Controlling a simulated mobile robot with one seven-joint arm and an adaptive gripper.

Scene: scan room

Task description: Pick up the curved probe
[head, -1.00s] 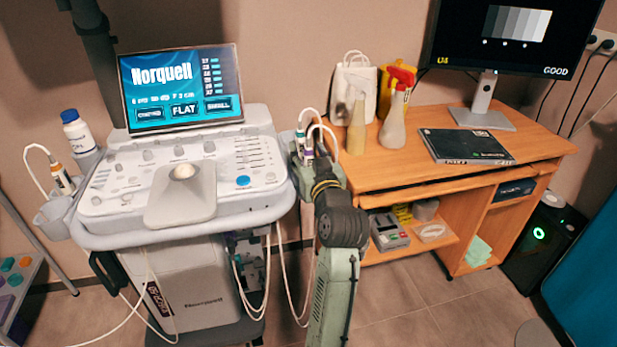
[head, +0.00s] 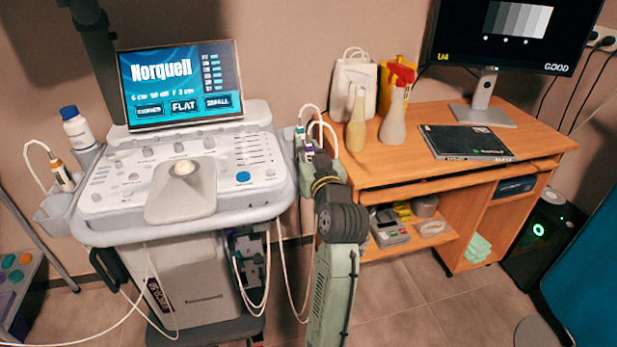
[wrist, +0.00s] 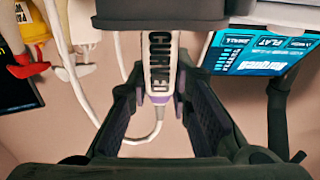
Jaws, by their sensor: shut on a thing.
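The curved probe (wrist: 160,68) is white with a purple band and the word CURVED, and it shows in the wrist view between the fingers of my gripper (wrist: 157,93). My gripper is shut on it. A white cable runs from the probe. In the head view a purple-banded probe (head: 308,150) shows at the right side of the ultrasound cart (head: 285,205), where my arm hides most of the gripper. I cannot tell whether the probe is clear of its holder.
A teal-banded probe (head: 300,132) is close beside it. A probe with an orange band (head: 62,175) and a white bottle (head: 77,130) stand at the cart's left. The wooden desk (head: 395,175) on the right bears spray bottles (head: 393,122) and a book (head: 465,143).

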